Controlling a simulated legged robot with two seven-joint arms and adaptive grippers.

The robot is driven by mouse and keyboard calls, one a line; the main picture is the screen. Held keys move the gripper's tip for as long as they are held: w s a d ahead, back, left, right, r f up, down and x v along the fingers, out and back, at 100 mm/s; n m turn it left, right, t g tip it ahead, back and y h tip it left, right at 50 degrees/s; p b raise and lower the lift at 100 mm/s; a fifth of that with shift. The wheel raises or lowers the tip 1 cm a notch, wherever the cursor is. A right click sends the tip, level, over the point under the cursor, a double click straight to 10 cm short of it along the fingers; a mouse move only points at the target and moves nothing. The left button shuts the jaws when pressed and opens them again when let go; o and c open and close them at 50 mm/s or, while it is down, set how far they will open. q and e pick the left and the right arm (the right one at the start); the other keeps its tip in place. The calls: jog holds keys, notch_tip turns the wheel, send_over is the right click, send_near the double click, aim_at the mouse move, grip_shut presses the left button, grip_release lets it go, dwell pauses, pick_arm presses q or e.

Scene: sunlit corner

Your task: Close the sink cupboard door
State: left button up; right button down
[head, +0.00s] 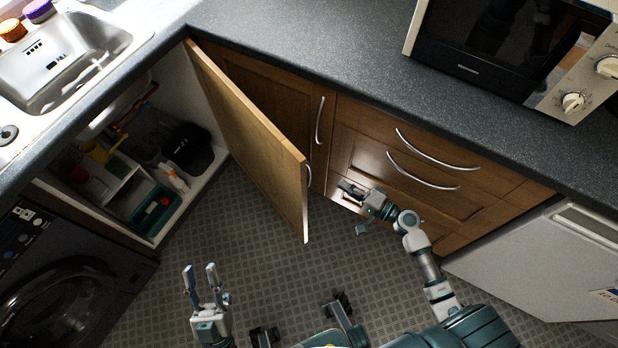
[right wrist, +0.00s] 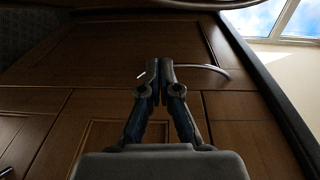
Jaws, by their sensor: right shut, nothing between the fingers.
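The sink cupboard door (head: 250,135) stands wide open, swung out from its hinge side near the counter corner. Its free edge reaches over the floor, and its curved handle (head: 309,173) shows at the far face. The open sink cupboard (head: 205,105) lies to its left. My right gripper (head: 345,188) is just right of the door's free edge, apart from it, in front of the drawers. In the right wrist view its fingers (right wrist: 159,75) are together and empty, with wooden panels and a metal handle (right wrist: 205,69) behind. My left gripper (head: 199,270) is open and empty over the floor.
Bottles, boxes and a dark bin (head: 188,150) sit inside the cupboard. A washing machine (head: 65,290) stands at lower left, drawers (head: 400,165) and a white appliance (head: 550,260) at right. The tiled floor (head: 245,235) below the door is clear.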

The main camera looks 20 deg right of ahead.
jog(key=w+d+r+x, duration=0.1)
jog(key=x, duration=0.9)
pick_arm(q)
jog(key=shift+s+r, duration=0.2)
jog(key=shift+r, duration=0.2)
pick_arm(e)
jog(key=s+a, duration=0.1)
jog(key=s, duration=0.1)
jog(key=s+a, duration=0.1)
jog(key=s, duration=0.1)
jog(key=shift+a+r, duration=0.15)
jog(key=shift+a, duration=0.2)
